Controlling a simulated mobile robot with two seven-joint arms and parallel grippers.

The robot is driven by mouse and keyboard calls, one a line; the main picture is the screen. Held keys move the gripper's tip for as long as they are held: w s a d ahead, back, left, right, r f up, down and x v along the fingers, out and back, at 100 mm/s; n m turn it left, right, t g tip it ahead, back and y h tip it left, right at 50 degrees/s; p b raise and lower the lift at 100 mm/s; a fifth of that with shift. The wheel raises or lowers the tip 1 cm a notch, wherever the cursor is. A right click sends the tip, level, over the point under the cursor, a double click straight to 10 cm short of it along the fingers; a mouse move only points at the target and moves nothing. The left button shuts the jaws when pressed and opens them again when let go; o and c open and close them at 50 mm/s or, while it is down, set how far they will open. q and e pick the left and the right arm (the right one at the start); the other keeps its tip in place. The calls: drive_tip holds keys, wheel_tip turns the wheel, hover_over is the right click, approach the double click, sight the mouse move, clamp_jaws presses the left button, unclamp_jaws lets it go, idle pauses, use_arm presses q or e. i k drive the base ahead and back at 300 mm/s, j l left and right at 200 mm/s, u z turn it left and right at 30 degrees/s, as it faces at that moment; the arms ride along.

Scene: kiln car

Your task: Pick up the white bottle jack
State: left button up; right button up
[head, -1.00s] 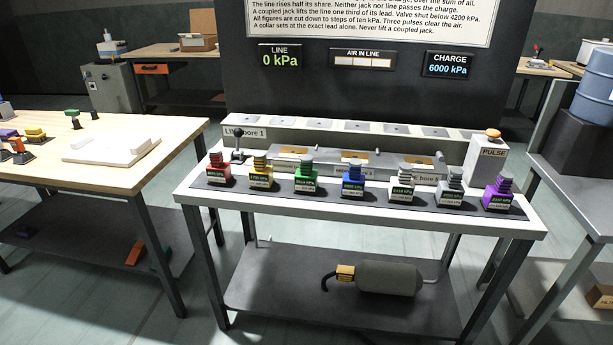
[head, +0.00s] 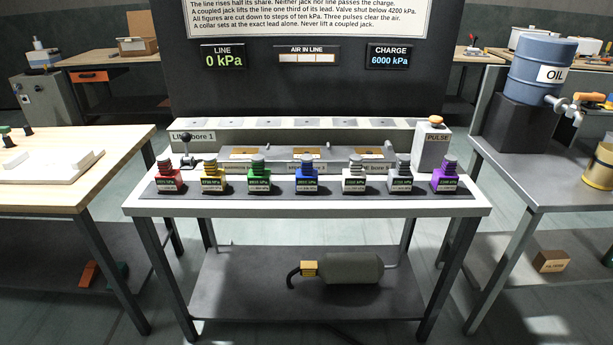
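The white bottle jack (head: 354,181) stands upright on the dark mat (head: 330,191) along the front of the white bench. It has a grey ribbed top and a dark label on its front. It sits between the blue jack (head: 306,180) on its left and the grey jack (head: 400,181) on its right. Neither of my grippers shows in the head view.
Red (head: 169,182), yellow (head: 212,182), green (head: 259,181) and purple (head: 445,181) jacks share the row. Behind them are a black-knobbed lever (head: 187,150) and the PULSE box (head: 432,148). Tables flank the bench: a wooden one (head: 110,150) left, a grey one (head: 540,165) right.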

sight(354, 178)
drive_tip(key=u, duration=0.55)
drive_tip(key=l+u, duration=0.15)
drive_tip(key=u, duration=0.25)
drive_tip(key=l+u, duration=0.2)
drive_tip(key=u, duration=0.2)
drive_tip(key=l+u, duration=0.2)
drive_tip(key=u, duration=0.2)
drive_tip(key=k+l+u, duration=0.15)
drive_tip(key=l+u, duration=0.2)
drive_tip(key=k+l+u, duration=0.15)
drive_tip(key=l+u, duration=0.2)
drive_tip(key=k+l+u, duration=0.15)
drive_tip(key=l, duration=0.3)
drive_tip(key=k+l+u, duration=0.2)
drive_tip(key=k+l, duration=0.2)
